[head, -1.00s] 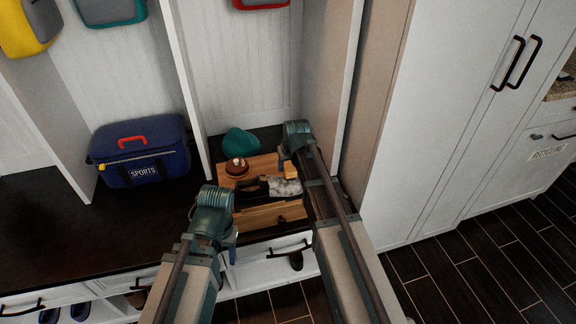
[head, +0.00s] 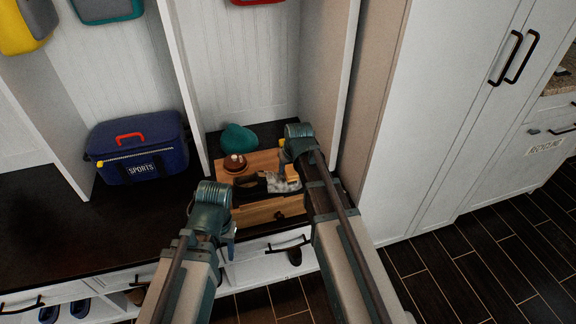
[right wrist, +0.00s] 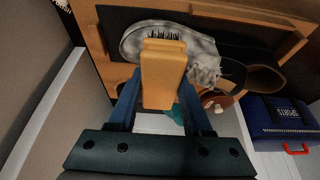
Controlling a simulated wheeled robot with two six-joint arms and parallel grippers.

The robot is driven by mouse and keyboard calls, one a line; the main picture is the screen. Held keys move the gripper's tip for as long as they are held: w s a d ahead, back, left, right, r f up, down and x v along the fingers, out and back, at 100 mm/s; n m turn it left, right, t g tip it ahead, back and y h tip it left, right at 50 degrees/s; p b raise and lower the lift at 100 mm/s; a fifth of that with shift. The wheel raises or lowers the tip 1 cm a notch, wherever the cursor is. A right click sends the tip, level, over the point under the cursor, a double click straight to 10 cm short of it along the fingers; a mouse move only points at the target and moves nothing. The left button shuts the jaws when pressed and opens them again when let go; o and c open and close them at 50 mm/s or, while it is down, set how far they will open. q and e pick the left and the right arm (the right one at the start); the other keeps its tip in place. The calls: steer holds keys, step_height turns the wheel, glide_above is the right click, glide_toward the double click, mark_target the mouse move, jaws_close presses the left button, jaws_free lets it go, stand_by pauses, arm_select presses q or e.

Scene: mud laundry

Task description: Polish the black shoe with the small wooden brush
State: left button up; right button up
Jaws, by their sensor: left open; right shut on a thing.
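The black shoe (head: 250,186) lies on a wooden shoe-care box (head: 264,159) in the bench cubby. Its front part is mottled grey with a jagged edge; in the right wrist view the shoe (right wrist: 235,72) shows its brown opening at the right. My right gripper (head: 289,160) is shut on the small wooden brush (head: 292,173), which is yellow-tan. In the right wrist view the brush (right wrist: 163,75) has dark bristles over the grey toe; I cannot tell whether they touch. My left gripper (head: 232,240) is open, in front of the box and mostly hidden by its own arm.
A brown round object (head: 235,164) sits at the box's back left, with a teal item (head: 239,138) behind. A navy sports bag (head: 140,150) stands left beyond a white divider (head: 184,85). The dark bench top (head: 90,230) is clear at left. A tall white cabinet stands right.

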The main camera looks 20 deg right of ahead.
steer(key=shift+r, duration=0.1)
step_height(320, 180, up, 8)
steer(key=p, duration=0.8)
steer(key=shift+f, duration=0.2)
stand_by(0.4)
steer(key=f+b, duration=0.5)
steer(key=a+f+b, duration=0.1)
steer(key=f+b, duration=0.2)
steer(key=shift+r, duration=0.15)
stand_by(0.5)
steer(key=shift+r+p, duration=0.5)
steer(key=shift+d, duration=0.1)
steer(key=shift+d, duration=0.45)
